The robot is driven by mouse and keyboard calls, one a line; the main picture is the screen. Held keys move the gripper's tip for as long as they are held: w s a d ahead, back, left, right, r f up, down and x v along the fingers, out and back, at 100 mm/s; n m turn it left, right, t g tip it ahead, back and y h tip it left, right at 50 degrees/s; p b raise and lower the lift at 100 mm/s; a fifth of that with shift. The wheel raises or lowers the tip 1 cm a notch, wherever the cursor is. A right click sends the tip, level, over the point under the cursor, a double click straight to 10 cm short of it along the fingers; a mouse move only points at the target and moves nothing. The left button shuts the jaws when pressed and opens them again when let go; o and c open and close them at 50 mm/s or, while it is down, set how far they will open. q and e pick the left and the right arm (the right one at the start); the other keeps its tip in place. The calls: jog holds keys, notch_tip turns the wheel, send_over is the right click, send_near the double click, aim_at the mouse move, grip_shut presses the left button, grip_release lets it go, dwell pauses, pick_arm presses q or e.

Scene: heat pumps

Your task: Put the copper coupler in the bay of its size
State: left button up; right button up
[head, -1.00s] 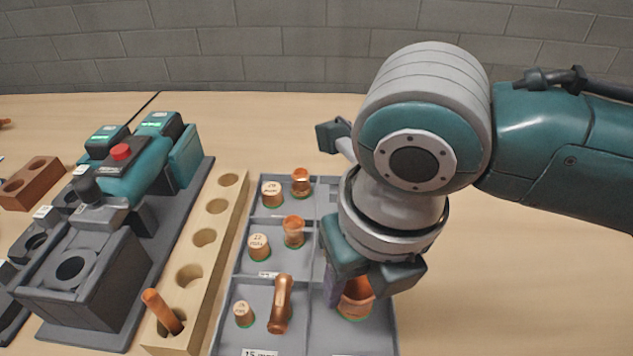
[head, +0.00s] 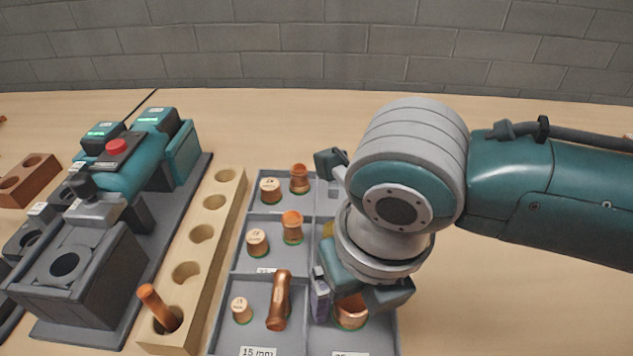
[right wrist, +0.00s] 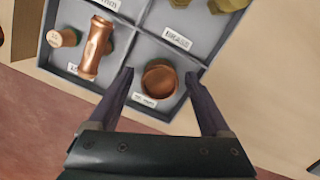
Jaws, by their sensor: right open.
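A short, wide copper piece (head: 350,314) stands in the front right bay of the grey tray (head: 398,335), with a green ring at its base. It also shows in the right wrist view (right wrist: 160,80). A longer copper fitting (head: 280,300) leans in the 15 mm bay beside a small copper cap (head: 241,309). I cannot tell for certain which one the task calls the coupler. My right gripper (head: 340,298) is open above the front right bay. In the right wrist view its fingers lie on either side of the wide piece, with gaps. My left gripper is out of view.
The other left bays hold copper pieces (head: 257,242); a yellow brass piece (right wrist: 180,3) is in a right bay. A wooden block with holes (head: 203,233) stands left of the tray, with a copper tube (head: 158,307). A teal-grey machine (head: 140,180) is farther left.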

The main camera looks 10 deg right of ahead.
aim_at(360, 309)
jog(key=shift+r, duration=0.1)
jog(key=shift+r, duration=0.35)
notch_tip(360, 309, up, 11)
jog(key=s+p, duration=0.2)
jog(key=p, duration=0.1)
jog(key=s+a+m+y, duration=0.2)
jog(key=s+a+m, duration=0.1)
jog(key=m, duration=0.3)
jog(key=s+d+f+m+t+h, duration=0.1)
jog(key=s+d+m, duration=0.3)
jog(key=m, duration=1)
jog(key=s+d+f+m+h, duration=0.1)
jog(key=s+d+m, duration=0.3)
jog(key=d+m, duration=0.4)
jog(key=m, duration=0.7)
jog(key=shift+s+f+m+t, duration=0.15)
jog(key=shift+f+m+t, duration=0.15)
jog(key=shift+t, duration=0.1)
